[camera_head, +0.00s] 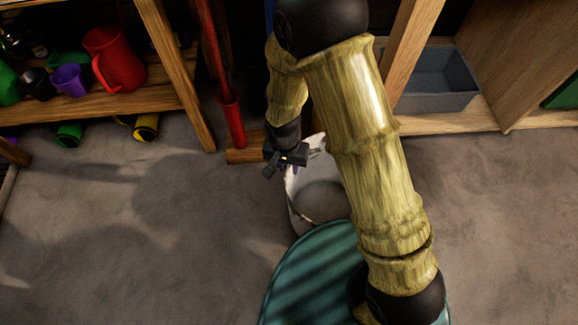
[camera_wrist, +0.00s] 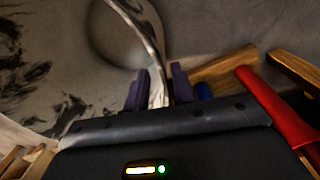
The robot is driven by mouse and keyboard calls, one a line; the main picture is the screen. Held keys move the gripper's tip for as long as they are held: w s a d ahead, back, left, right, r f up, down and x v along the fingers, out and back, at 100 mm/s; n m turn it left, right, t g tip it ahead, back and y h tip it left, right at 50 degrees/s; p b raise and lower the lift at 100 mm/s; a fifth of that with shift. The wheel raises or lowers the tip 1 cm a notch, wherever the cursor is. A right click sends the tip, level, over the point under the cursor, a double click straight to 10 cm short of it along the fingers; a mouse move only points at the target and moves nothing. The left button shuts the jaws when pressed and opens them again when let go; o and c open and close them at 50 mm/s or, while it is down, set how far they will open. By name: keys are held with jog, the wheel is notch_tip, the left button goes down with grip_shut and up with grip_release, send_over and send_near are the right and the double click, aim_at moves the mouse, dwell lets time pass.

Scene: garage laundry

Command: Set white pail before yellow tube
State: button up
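The white pail (camera_head: 304,205), with dark patches, is partly hidden behind my arm in the head view. Its grey inside shows from above; I cannot tell whether its base touches the floor. My gripper (camera_head: 287,163) is at the pail's upper left rim. In the wrist view, the rim of the pail (camera_wrist: 144,25) runs down between my two purple fingers (camera_wrist: 159,88), which stand close on either side of it. The gripper looks shut on the rim. A yellow tube (camera_head: 146,126) lies on the floor under the left shelf, with its end facing out.
A green tube (camera_head: 69,134) lies left of the yellow one. The wooden shelf (camera_head: 100,104) holds a red jug (camera_head: 114,60) and a purple cup (camera_head: 70,79). A red pole (camera_head: 231,115) stands beside the gripper. A grey bin (camera_head: 440,80) sits at right. Left-centre floor is clear.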

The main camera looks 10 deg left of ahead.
notch_tip(320, 180, up, 9)
jog(key=p, duration=0.4)
jog(key=shift+a+f+p, duration=0.15)
jog(key=shift+a+p, duration=0.05)
jog(key=shift+p, duration=0.2)
jog(key=d+r+t, duration=0.1)
jog(key=d+r, duration=0.7)
jog(key=d, duration=0.4)
jog(key=d+r+t, duration=0.1)
jog(key=d+r, duration=0.6)
jog(key=d, duration=0.5)
jog(key=shift+s+d+r+t+y, duration=0.2)
jog(key=shift+s+r+t+y, duration=0.05)
jog(key=shift+r+t+y, duration=0.1)
jog(key=w+r+p+v, duration=0.1)
jog(key=w+p+v, duration=0.2)
jog(key=p+v, duration=1.3)
jog(key=w+p+v, duration=0.4)
jog(key=p+v, duration=1.2)
jog(key=p, duration=0.1)
jog(key=w+r+p+v, duration=0.1)
jog(key=w+p+v, duration=0.3)
jog(key=p+v, duration=1.3)
jog(key=shift+w+a+r, duration=0.2)
jog(key=shift+a+r, duration=0.05)
jog(key=shift+r, duration=0.15)
